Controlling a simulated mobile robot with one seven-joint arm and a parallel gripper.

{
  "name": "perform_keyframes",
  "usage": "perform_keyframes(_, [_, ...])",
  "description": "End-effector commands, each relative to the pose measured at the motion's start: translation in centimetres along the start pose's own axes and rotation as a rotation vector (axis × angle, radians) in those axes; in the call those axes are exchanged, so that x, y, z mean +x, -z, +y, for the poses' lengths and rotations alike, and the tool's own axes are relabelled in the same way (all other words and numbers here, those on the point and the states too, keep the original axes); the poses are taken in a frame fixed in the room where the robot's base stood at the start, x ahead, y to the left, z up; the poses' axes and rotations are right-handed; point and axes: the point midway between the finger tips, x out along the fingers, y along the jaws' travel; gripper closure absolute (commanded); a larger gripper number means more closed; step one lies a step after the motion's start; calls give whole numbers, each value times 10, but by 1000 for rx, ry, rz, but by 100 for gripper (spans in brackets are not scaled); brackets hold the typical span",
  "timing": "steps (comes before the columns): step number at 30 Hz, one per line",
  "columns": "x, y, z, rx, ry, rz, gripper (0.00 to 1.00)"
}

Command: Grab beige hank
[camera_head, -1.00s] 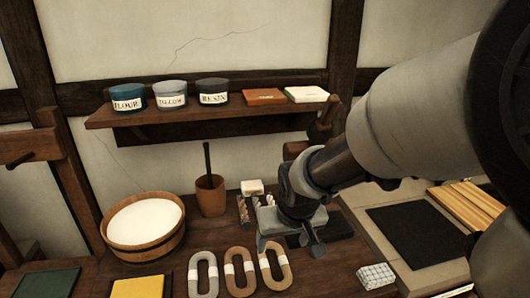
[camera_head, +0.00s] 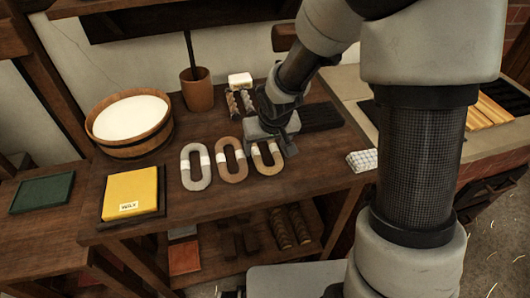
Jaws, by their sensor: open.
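Three oval hanks with white bands lie in a row on the dark wooden bench. The right one is the beige hank (camera_head: 267,164), a light tan loop. The middle hank (camera_head: 231,170) is browner and the left hank (camera_head: 196,178) is greyish. My gripper (camera_head: 279,147) is open and points down just over the far right part of the beige hank, covering some of it. I cannot tell whether its fingers touch the hank.
A tub of white stuff (camera_head: 130,120), a brown pot with a stick (camera_head: 197,92) and a yellow wax block (camera_head: 131,193) stand left on the bench. A small white block (camera_head: 240,80) sits behind my gripper. A white knotted bundle (camera_head: 361,161) lies right. Bare wood lies before the hanks.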

Motion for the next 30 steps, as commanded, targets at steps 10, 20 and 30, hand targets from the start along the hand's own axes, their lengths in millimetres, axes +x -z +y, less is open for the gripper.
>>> perform_keyframes(10, [7,0,0,-1,0,1,34])
perform_keyframes(20, [6,0,0,-1,0,1,62])
perform_keyframes(30, [-34,19,1,3,-1,7,62])
